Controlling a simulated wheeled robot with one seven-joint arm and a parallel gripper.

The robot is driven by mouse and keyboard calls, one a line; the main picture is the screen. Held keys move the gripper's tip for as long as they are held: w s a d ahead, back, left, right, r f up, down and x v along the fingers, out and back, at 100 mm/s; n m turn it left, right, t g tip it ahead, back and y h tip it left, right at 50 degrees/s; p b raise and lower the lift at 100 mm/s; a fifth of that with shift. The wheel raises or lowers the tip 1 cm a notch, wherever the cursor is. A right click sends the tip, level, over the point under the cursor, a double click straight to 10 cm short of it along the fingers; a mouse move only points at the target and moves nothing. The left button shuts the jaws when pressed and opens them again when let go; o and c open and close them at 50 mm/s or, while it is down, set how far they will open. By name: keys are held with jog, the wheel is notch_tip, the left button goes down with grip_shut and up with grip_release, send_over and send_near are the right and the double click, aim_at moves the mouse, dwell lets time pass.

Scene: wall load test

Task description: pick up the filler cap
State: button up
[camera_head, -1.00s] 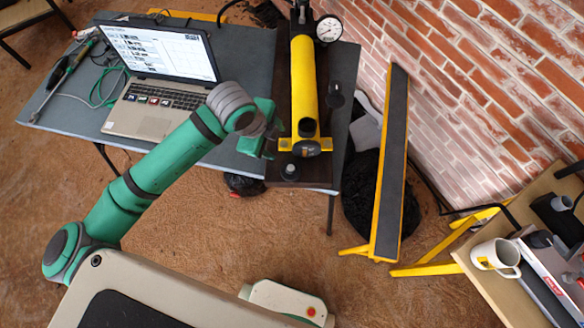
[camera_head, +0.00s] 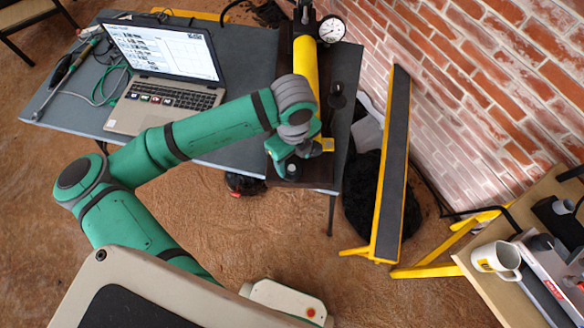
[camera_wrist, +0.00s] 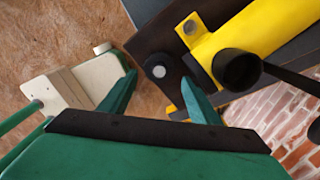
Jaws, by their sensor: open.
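The filler cap (camera_wrist: 158,68) is a small dark round piece with a pale grey top. It sits on the dark base plate (camera_wrist: 150,35) beside the yellow pump cylinder. It also shows in the head view (camera_head: 291,169), low at the near end of the plate. My gripper (camera_wrist: 158,79) is open and empty; in the wrist view the cap appears between its two green fingertips. In the head view my gripper (camera_head: 286,158) is at the near end of the pump, partly hiding it. I cannot tell the exact height gap to the cap.
The yellow pump (camera_head: 305,60) with a gauge (camera_head: 331,29) and black lever stands close by on the table. A laptop (camera_head: 165,75) is to the left. A padded yellow-edged beam (camera_head: 392,165) leans right of the table, near the brick wall. A mug (camera_head: 497,260) is far right.

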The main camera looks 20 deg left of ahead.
aim_at(292, 169)
jog(key=shift+a+f, duration=0.15)
jog(key=shift+f, duration=2.4)
jog(key=c, duration=0.8)
jog(key=shift+s, duration=0.1)
jog(key=shift+r, duration=0.1)
